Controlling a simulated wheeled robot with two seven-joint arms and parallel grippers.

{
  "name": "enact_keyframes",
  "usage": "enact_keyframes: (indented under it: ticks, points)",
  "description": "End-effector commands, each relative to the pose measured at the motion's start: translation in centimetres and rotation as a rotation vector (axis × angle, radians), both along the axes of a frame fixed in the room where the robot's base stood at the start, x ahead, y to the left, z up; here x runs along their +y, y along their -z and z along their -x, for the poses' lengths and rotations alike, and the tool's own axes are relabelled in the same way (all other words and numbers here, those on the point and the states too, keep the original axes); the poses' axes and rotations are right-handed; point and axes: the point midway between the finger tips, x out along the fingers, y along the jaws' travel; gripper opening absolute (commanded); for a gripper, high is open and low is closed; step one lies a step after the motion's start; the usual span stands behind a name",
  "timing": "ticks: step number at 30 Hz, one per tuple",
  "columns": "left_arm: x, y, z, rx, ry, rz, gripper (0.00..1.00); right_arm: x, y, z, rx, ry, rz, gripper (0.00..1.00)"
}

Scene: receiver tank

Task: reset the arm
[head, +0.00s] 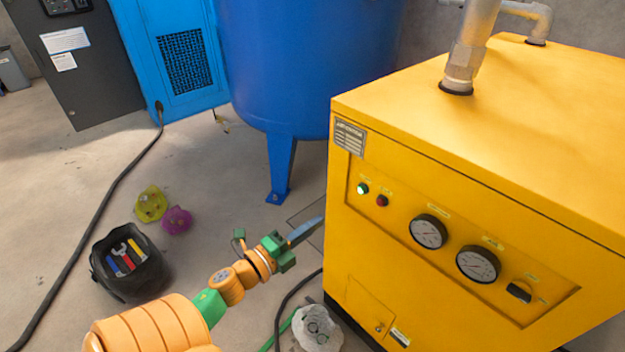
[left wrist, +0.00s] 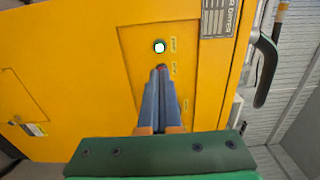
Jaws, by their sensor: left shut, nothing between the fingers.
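My left arm reaches in from the bottom left of the head view, orange with green parts. Its gripper (head: 307,230) is shut and empty, with its blue-grey fingers pointing at the yellow machine (head: 450,110). In the left wrist view the shut fingers (left wrist: 160,72) point at the machine's panel, their tips over or just in front of the red button (left wrist: 162,68); I cannot tell if they touch it. The green button (head: 363,188) is lit, and it looks white in the left wrist view (left wrist: 159,46). The red button (head: 383,200) sits beside it. My right gripper is not in view.
Two gauges (head: 429,231) and a dark switch (head: 519,292) are on the panel. A blue tank (head: 310,70) stands behind on legs. A black tool bag (head: 110,285), green and purple objects (head: 176,220), a cable (head: 112,190) and a whitish lump (head: 318,330) are on the floor.

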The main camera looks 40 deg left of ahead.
Motion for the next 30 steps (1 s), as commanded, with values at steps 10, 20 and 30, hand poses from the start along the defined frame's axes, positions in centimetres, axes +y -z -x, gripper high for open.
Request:
enact_keyframes:
  ticks: [10, 20, 30]
  points:
    - [0.0, 0.0, 0.0, 0.0, 0.0, 0.0, 0.0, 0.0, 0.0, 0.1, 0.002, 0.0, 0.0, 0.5]
    - [1.0, 10.3, 2.1, 0.283, -0.203, 0.376, 0.0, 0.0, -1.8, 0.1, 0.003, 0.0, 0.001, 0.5]
    - [-9.3, 31.9, 23.3, 1.116, -0.866, 1.011, 0.0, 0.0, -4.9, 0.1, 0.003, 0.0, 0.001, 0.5]
